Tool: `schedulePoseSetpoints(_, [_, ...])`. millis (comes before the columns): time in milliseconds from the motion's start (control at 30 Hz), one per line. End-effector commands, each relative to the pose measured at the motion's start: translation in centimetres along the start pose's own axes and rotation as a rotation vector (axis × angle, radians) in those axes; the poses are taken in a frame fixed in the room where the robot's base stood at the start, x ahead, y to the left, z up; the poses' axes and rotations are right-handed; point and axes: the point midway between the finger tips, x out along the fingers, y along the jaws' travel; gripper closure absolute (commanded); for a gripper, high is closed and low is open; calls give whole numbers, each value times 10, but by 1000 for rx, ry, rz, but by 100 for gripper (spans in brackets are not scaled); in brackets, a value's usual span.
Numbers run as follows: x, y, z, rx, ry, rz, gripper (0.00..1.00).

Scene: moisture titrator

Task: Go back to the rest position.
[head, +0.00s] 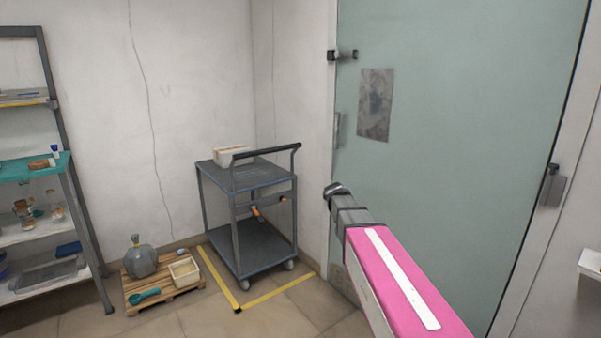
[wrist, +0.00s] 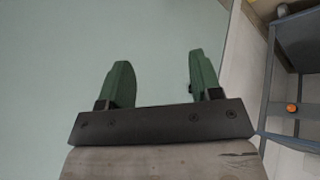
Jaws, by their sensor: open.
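My gripper shows in the wrist view (wrist: 160,85) with its two green fingers spread apart and nothing between them. Behind the fingers is the pale green door panel. In the head view my pink and grey arm reaches up from the bottom right in front of the pale green door (head: 450,120). The gripper's fingers cannot be made out in the head view. No object is held.
A grey cart (head: 250,245) with a white box (head: 232,154) stands in the corner, inside yellow floor tape (head: 275,292). A wooden pallet (head: 160,300) with a grey jug (head: 140,260) lies left of it. A shelf (head: 85,220) stands at far left.

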Motion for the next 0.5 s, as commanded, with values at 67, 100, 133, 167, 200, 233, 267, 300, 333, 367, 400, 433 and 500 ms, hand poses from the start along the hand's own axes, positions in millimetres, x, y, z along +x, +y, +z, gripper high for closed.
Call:
schedulePoseSetpoints(67, [17,2,61,-31,-65,-59,41])
schedulePoseSetpoints(100, [24,1,85,-46,-95,-91,41])
schedulePoseSetpoints(133, [29,1,104,-58,-117,-116,41])
schedulePoseSetpoints(167, [33,1,122,-68,-138,-141,41])
schedulePoseSetpoints(200, [38,0,146,-81,-166,-175,41])
schedulePoseSetpoints(233, [40,-1,163,-90,-185,-200,41])
schedulePoseSetpoints(267, [43,-2,180,-98,-204,-225,41])
schedulePoseSetpoints(300, [45,-2,200,-107,-226,-256,41])
schedulePoseSetpoints(333, [46,-3,214,-113,-242,-278,41])
schedulePoseSetpoints(367, [47,-3,226,-118,-255,-300,41])
schedulePoseSetpoints(400, [48,-4,242,-124,-271,-326,41])
schedulePoseSetpoints(433, [48,-5,251,-129,-281,-343,41])
schedulePoseSetpoints(500, [48,-6,268,-134,-299,-375,41])
